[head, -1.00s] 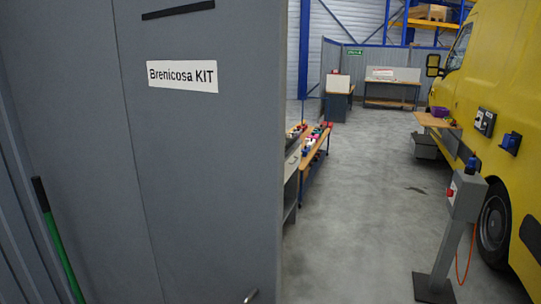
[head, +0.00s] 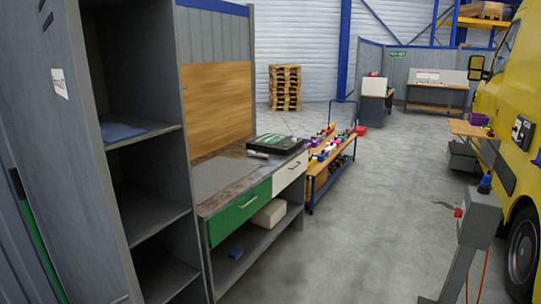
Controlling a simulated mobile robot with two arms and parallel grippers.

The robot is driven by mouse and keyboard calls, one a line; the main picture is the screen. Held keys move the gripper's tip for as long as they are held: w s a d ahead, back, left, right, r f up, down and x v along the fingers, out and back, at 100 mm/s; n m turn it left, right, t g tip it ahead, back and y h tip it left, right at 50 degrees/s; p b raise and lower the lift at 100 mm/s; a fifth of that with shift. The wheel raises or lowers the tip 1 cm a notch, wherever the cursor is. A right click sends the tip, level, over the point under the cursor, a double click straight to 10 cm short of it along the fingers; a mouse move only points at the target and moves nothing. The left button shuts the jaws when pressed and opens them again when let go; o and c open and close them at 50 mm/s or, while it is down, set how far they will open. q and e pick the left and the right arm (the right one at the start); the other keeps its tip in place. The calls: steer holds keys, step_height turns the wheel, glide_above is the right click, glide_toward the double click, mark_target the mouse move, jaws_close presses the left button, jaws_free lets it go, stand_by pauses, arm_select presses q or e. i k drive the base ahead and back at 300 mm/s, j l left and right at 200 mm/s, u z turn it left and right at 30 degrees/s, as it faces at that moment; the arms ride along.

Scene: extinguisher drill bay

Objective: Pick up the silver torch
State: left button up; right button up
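I cannot make out a silver torch for certain. A small pale object (head: 257,155) lies on the workbench (head: 215,178) in front of a black case with a green top (head: 275,143); it is too small to identify. Neither of my grippers shows in the head view.
An open grey cabinet (head: 150,215) stands at the left, with a blue flat item (head: 122,131) on a shelf. The bench has a green drawer (head: 240,210) and a white drawer (head: 290,173). A grey post (head: 478,220) and yellow van (head: 525,110) stand right. The middle floor is clear.

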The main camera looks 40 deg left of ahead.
mark_target(249, 153)
steer(key=i+j+u, duration=0.15)
steer(key=i+u, duration=0.3)
steer(key=i+l+u, duration=0.15)
steer(key=i+u, duration=0.35)
steer(key=i, duration=0.15)
steer(key=i+l+u, duration=0.3)
steer(key=i+u, duration=0.45)
steer(key=i, duration=0.15)
steer(key=i+l+u, duration=0.4)
steer(key=u, duration=0.35)
steer(key=i+l+u, duration=0.15)
steer(key=u, duration=0.35)
steer(key=i+l+u, duration=0.2)
steer(key=l, duration=0.4)
steer(key=i+l+u, duration=0.25)
steer(key=l, duration=0.35)
steer(key=l+u, duration=0.2)
steer(key=l, duration=0.45)
steer(key=i+l+u, duration=0.2)
steer(key=l, duration=0.45)
steer(key=k, duration=0.1)
